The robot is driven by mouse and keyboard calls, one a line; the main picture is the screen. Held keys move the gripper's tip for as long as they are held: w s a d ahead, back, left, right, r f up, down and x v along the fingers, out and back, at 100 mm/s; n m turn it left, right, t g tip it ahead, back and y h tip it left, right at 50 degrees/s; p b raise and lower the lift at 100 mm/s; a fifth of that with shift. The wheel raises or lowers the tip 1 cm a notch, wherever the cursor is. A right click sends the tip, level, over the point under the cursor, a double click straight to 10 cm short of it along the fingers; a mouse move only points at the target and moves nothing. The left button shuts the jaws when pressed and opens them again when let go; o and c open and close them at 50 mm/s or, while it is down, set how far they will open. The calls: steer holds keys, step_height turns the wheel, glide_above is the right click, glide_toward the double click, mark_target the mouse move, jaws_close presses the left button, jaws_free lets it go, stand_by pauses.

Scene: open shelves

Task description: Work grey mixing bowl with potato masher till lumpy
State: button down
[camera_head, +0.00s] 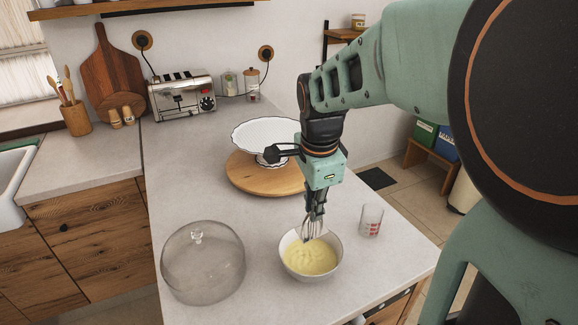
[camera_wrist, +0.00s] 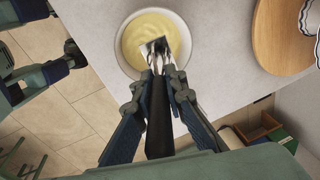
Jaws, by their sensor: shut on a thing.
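The mixing bowl (camera_head: 287,262) is pale grey-white and stands upright on the counter. It holds a yellow, uneven mash (camera_head: 311,258). My gripper (camera_head: 315,208) is above the bowl, shut on the dark handle of the masher (camera_head: 312,232). The masher points down, its metal head at the mash; how deep it sits I cannot tell. In the wrist view, the fingers of my gripper (camera_wrist: 160,82) close around the masher (camera_wrist: 156,50), whose dark handle runs back between them. The bowl (camera_wrist: 122,60) and mash (camera_wrist: 139,32) show beyond.
A clear glass dome (camera_head: 203,265) stands left of the bowl, and a measuring cup (camera_head: 371,220) stands close on the right. Behind are a white cake stand (camera_head: 270,133) on a round wooden board (camera_head: 245,178) and a toaster (camera_head: 182,96). The counter's edge is near the bowl.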

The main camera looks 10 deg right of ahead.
mark_target(312, 238)
steer(key=shift+w, duration=0.15)
steer(key=f+b, duration=0.1)
steer(key=s+f+b, duration=0.1)
steer(key=f+b, duration=0.2)
steer(key=f, duration=0.1)
steer(key=shift+s+a+f, duration=0.1)
steer(key=shift+s+f, duration=0.1)
steer(key=shift+s, duration=0.05)
steer(key=shift+w+f+b, duration=0.25)
steer(key=shift+f+b, duration=0.65)
steer(key=shift+f, duration=0.2)
steer(key=shift+w+f+b, duration=0.25)
steer(key=shift+f+b, duration=0.6)
steer(key=shift+f, duration=0.2)
steer(key=shift+w+f+b, duration=0.25)
steer(key=shift+f+b, duration=0.65)
steer(key=shift+f, duration=0.2)
steer(key=shift+f+b, duration=0.3)
steer(key=shift+f, duration=0.1)
steer(key=shift+d, duration=0.2)
steer(key=shift+w+d, duration=0.1)
steer(key=shift+d, duration=0.35)
steer(key=shift+a, duration=0.1)
steer(key=shift+w+a, duration=0.35)
steer(key=shift+a, duration=0.15)
steer(key=shift+s+a+f, duration=0.1)
steer(key=shift+s+a, duration=0.3)
steer(key=shift+s, duration=0.3)
